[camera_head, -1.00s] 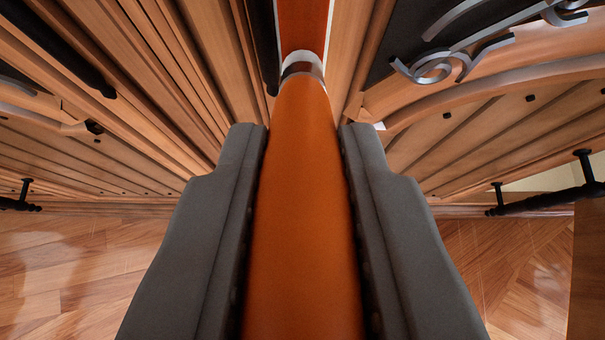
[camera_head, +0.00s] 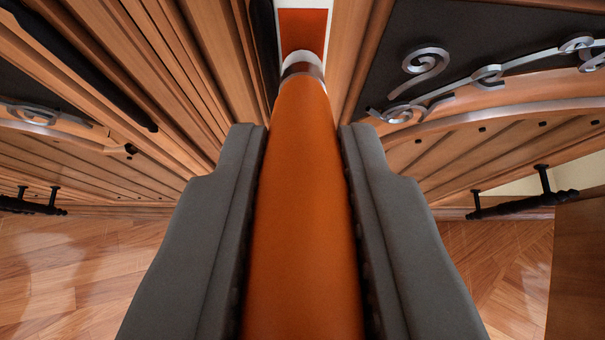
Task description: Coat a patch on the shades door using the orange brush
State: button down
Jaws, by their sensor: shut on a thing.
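My gripper (camera_head: 303,150) is shut on the orange brush (camera_head: 303,200), with one grey finger on each side of its handle. The brush points away from me, towards the top of the view. Its far end has a dark band and a pale rounded tip. A red-orange rectangle (camera_head: 303,27) with a white border lies just beyond the tip, on the wooden door surface. The tip overlaps its lower edge in the picture; I cannot tell whether they touch.
Wooden door panels (camera_head: 185,60) spread to both sides. Dark panels with silver scrollwork (camera_head: 430,62) are at right and left. Black bar handles stick out at right (camera_head: 520,205) and left (camera_head: 30,205). Bare wooden floor (camera_head: 90,270) lies below.

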jog(key=shift+r, duration=1.4)
jog(key=shift+w, duration=0.1)
jog(key=shift+f, duration=0.1)
notch_tip(320, 180, down, 8)
jog(key=shift+f, duration=0.2)
jog(key=s, duration=0.6)
dwell(0.5)
jog(key=shift+s, duration=1.55)
